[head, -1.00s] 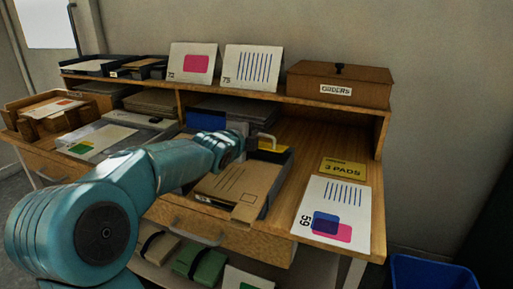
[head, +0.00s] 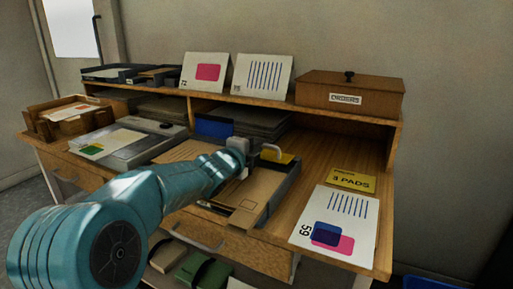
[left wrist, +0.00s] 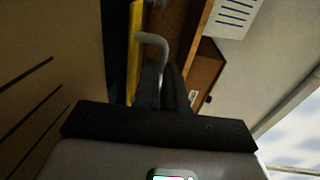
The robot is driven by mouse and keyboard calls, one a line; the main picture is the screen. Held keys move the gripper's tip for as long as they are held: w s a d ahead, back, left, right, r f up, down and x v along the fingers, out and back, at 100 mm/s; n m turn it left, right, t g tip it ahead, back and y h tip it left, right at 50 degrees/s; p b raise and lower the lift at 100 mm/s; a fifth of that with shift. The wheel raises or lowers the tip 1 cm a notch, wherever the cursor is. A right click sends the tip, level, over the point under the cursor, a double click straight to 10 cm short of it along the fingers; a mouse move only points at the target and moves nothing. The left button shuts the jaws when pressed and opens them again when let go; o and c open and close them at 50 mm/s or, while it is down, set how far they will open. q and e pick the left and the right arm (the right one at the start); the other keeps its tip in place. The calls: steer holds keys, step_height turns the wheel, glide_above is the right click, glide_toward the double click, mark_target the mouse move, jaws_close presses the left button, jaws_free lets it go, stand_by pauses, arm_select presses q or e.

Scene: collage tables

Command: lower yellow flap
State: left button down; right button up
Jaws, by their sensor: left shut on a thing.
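The yellow flap (head: 285,158) shows as a small strip at the back of a dark-edged tray (head: 284,190) on the desk; most of it is hidden. A pale bent handle (head: 272,149) stands just in front of it. My left gripper (head: 255,158) is at this handle and shut on it. In the left wrist view, the yellow flap (left wrist: 134,45) is an upright strip, with the grey handle (left wrist: 152,40) beside it running down between my dark fingers (left wrist: 165,92). My right gripper is not in view.
A brown printed envelope or board (head: 243,198) lies in the tray, under my forearm. A yellow "3 PADS" card (head: 352,180) and a white card marked 59 (head: 337,225) lie to the right. Wood between tray and cards is bare.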

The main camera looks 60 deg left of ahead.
arm_select(q)
steer(key=c, duration=1.2)
jaws_free()
steer(key=shift+f, duration=0.15)
steer(key=p+v, duration=0.4)
steer(key=v, duration=1.1)
steer(key=shift+s+d, duration=0.15)
steer(key=shift+s, duration=0.2)
steer(key=shift+s+d, duration=0.2)
steer(key=shift+s, duration=0.05)
